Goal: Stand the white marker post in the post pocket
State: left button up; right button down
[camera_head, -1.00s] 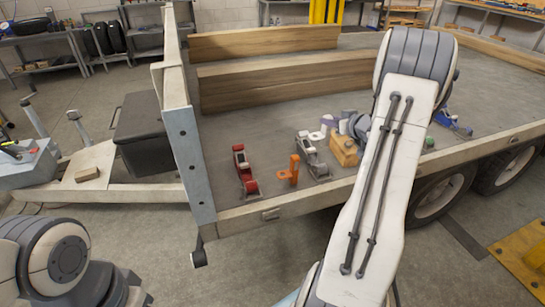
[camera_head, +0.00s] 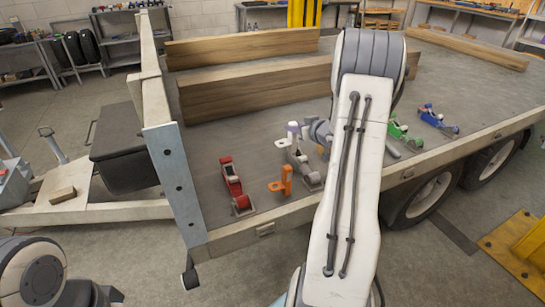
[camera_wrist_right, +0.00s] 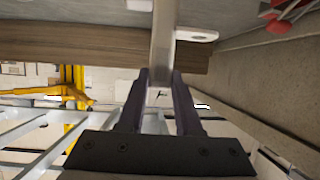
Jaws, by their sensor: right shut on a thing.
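My right gripper (camera_wrist_right: 158,80) is shut on a pale post, the white marker post (camera_wrist_right: 163,40), which runs up between its dark fingers in the right wrist view. A flat white tab (camera_wrist_right: 195,34) sticks out beside the post. In the head view the white marker post's top (camera_head: 292,126) shows left of my right arm, above the trailer bed, with the white tab below it. The right gripper's purple-grey fingers are partly hidden there. I cannot make out the post pocket for certain. My left gripper is outside the view.
On the trailer bed (camera_head: 230,140) stand a red clamp-like tool (camera_head: 231,180), an orange tabbed piece (camera_head: 281,181), a grey tool (camera_head: 306,168), and green (camera_head: 402,132) and blue (camera_head: 437,120) tools. Long timbers (camera_head: 255,90) lie behind. A steel corner post (camera_head: 177,180) rises at the left.

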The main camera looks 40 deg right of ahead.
jog(key=w+a+f+b, duration=0.1)
jog(key=w+a+f, duration=0.3)
jog(key=a+f, duration=0.2)
notch_tip(320, 180, down, 2)
jog(key=shift+f, duration=0.1)
jog(key=shift+f+b, duration=0.15)
jog(key=shift+b, duration=0.15)
jog(key=c, duration=0.6)
grip_release()
jog(key=v, duration=1)
jog(key=shift+s, duration=0.2)
